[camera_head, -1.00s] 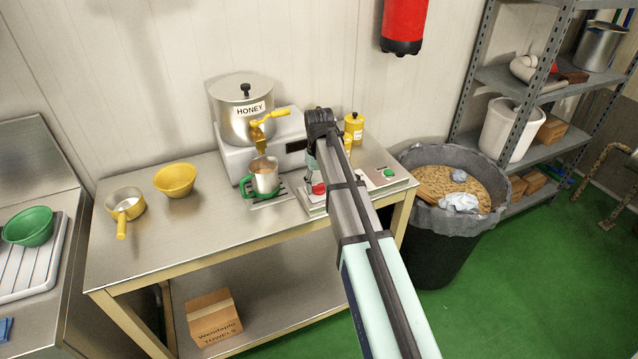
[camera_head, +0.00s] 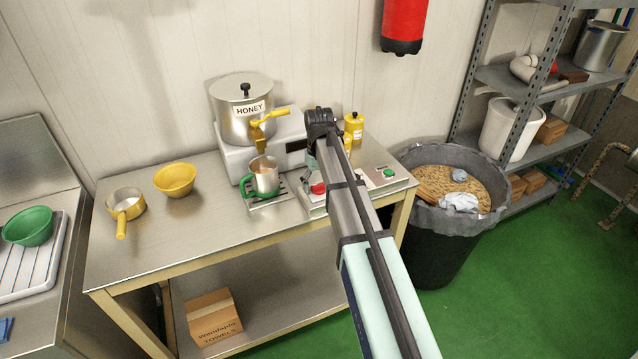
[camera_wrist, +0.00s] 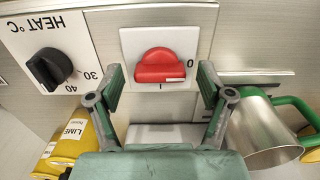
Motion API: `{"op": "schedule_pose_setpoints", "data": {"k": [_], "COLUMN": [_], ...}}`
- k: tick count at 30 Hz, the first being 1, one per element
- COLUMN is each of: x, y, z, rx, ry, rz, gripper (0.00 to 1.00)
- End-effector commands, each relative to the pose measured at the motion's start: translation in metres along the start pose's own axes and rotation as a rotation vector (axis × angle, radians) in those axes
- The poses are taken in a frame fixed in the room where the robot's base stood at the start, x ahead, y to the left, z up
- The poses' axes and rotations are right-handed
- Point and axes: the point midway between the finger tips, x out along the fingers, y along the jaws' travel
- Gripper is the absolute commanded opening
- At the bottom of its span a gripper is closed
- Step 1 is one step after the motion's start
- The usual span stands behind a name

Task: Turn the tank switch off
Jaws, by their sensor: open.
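The tank switch is a red knob (camera_wrist: 160,66) on a white plate marked 0 at its right and I below it in the wrist view. A short white mark shows at the knob's lower right; I cannot tell exactly which label it points to. The knob also shows beside my arm in the head view (camera_head: 318,188). My gripper (camera_wrist: 161,82) is open, with one finger on each side of the knob, and a gap shows on both sides. In the head view my arm mostly hides the gripper.
A black heat dial (camera_wrist: 50,68) is left of the switch in the wrist view. A steel mug with a green handle (camera_head: 264,178) stands close by, under the honey tank (camera_head: 243,122). A yellow bottle (camera_head: 354,128) and a green button (camera_head: 389,172) are to the right.

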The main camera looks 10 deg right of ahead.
Motion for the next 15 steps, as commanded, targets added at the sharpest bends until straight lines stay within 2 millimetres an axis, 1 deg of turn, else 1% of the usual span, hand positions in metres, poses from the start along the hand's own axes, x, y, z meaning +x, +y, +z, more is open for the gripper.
{"op": "schedule_pose_setpoints", "data": {"k": [5, 8, 11, 15], "x": [-0.005, -0.015, -0.030, -0.058], "y": [0.000, 0.000, 0.000, 0.000], "z": [-0.001, -0.001, -0.001, -0.002], "rx": [0.001, 0.001, 0.001, 0.000], "ry": [0.002, 0.002, 0.003, 0.004], "rz": [0.000, 0.001, 0.001, 0.001], "gripper": [0.79, 0.79, 0.79, 0.79]}}
